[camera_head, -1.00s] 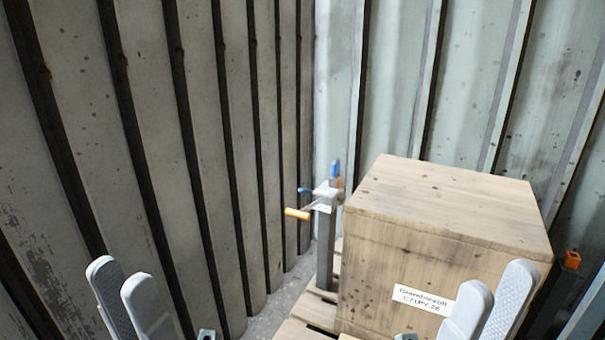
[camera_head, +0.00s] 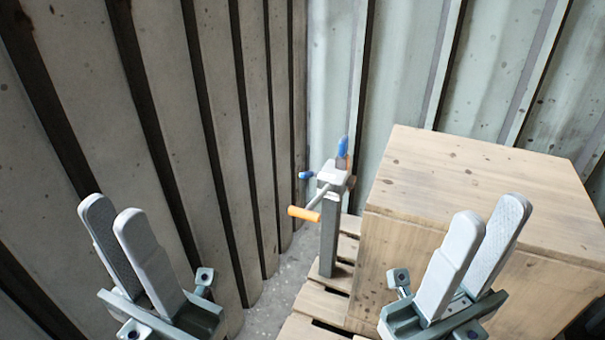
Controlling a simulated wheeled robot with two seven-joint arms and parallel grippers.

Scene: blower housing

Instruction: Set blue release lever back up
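A grey post (camera_head: 330,237) stands upright on the wooden pallet, left of the crate. A light grey head (camera_head: 336,177) sits on its top. A blue lever (camera_head: 343,148) points up from the head. A smaller blue knob (camera_head: 306,175) sticks out to the left. A crank with an orange handle (camera_head: 304,214) reaches toward me on the left. My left gripper (camera_head: 112,214) is at the lower left, its fingers a small gap apart and empty. My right gripper (camera_head: 493,208) is at the lower right in front of the crate, also empty with a gap. Neither touches the post.
A large wooden crate (camera_head: 470,180) on the pallet (camera_head: 316,302) fills the right side. Corrugated metal walls (camera_head: 215,110) close in on the left and behind. Some bare floor (camera_head: 268,303) shows between the left wall and pallet. The space between my grippers is open.

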